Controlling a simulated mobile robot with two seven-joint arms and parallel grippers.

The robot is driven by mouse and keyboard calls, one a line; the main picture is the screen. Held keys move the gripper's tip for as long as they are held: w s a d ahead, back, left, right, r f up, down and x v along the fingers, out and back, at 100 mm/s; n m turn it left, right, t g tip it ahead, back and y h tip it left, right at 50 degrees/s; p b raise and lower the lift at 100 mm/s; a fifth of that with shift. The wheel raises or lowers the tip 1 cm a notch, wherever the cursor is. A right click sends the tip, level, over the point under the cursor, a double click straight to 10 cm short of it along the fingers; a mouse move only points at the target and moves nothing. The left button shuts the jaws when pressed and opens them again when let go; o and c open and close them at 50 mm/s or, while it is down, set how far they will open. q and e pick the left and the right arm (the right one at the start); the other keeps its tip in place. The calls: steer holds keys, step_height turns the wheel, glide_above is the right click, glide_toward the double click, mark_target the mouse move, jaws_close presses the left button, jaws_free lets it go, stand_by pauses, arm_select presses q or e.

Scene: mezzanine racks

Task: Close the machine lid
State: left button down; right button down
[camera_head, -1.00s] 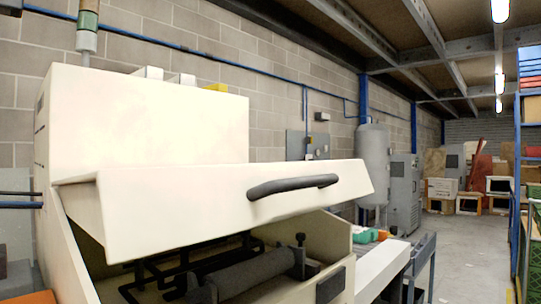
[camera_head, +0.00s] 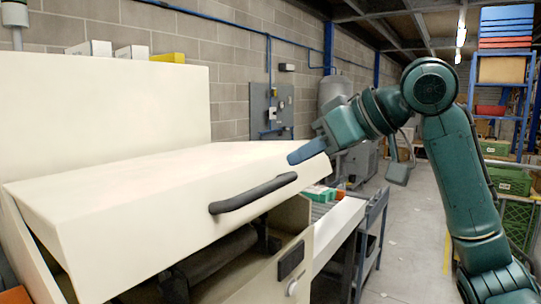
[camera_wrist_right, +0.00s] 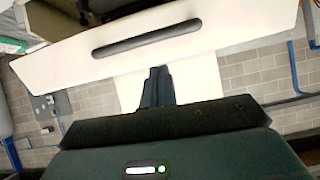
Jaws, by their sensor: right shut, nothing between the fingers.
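The machine lid (camera_head: 150,185) is a cream panel with a dark grey bar handle (camera_head: 252,194) on its front face. It is partly open, with a dark gap below it showing a roller inside the machine (camera_head: 300,255). My right gripper (camera_head: 292,157) is shut and empty, its blue fingers at the lid's top right front corner; whether they touch it I cannot tell. In the right wrist view the shut fingers (camera_wrist_right: 157,78) point toward the lid (camera_wrist_right: 225,30) and its handle (camera_wrist_right: 145,40). My left gripper is not in view.
A cart (camera_head: 372,235) and a side table with small coloured items (camera_head: 322,193) stand right of the machine. Blue shelving (camera_head: 505,80) with green crates (camera_head: 510,180) lines the far right. The floor aisle between is clear.

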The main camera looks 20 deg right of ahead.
step_height(320, 180, up, 5)
steer(key=s+d, duration=0.1)
steer(key=s, duration=0.2)
arm_select(q)
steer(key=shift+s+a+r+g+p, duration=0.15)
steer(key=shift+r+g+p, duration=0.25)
steer(key=shift+p, duration=0.85)
arm_select(e)
steer(key=w+a+f, duration=0.5)
steer(key=w+f, duration=0.2)
steer(key=f, duration=0.2)
steer(key=shift+w+f+h, duration=0.25)
steer(key=shift+f+h, duration=0.05)
steer(key=shift+a, duration=0.1)
